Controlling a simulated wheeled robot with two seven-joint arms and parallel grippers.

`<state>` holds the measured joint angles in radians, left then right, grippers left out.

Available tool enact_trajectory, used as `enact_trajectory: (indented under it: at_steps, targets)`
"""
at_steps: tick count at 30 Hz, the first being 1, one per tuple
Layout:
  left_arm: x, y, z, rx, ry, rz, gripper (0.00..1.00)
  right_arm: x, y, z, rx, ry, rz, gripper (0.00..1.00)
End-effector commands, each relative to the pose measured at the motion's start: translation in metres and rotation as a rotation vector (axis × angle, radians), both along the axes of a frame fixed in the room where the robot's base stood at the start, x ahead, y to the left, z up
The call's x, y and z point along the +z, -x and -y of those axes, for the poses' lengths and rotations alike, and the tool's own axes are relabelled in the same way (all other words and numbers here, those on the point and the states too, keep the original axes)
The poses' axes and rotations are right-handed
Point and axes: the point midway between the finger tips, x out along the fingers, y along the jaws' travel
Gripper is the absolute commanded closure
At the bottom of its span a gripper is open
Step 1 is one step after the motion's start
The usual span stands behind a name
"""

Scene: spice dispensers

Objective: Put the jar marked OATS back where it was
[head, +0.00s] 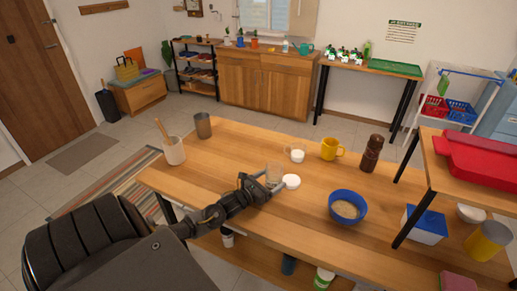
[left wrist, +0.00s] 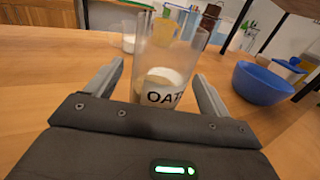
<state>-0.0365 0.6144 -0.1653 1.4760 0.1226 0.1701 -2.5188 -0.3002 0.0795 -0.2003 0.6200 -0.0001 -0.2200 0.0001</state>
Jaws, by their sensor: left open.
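The clear glass jar marked OATS (left wrist: 165,98) stands upright on the wooden table (head: 215,165), close in front of my left wrist camera. It also shows in the head view as a faint clear jar (head: 274,172) near the table's middle. My left gripper (head: 268,182) is open, with one finger on each side of the jar; I cannot tell whether either finger touches it. My right gripper is not in view.
A blue bowl (head: 347,206) stands to the right, with a brown grinder (head: 371,154), yellow mug (head: 331,149) and small white-based glass (head: 295,153) behind. A raised wooden shelf (head: 440,180) with a red box stands at the right. The table's left half is mostly clear.

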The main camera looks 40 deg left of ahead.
Motion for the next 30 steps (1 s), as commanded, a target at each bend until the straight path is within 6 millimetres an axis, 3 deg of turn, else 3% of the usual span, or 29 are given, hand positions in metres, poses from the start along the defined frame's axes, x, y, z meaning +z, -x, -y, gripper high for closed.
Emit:
enact_trajectory:
  at_steps: [6,12,30]
  targets:
    - [-0.003,0.049,-0.004,-0.002,-0.001,-0.005,0.19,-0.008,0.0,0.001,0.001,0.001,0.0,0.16]
    - [-0.002,0.076,-0.006,0.0,0.0,-0.003,0.19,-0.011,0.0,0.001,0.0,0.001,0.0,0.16]
    - [0.0,0.084,-0.007,0.001,0.0,-0.001,0.19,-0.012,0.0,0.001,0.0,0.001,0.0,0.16]
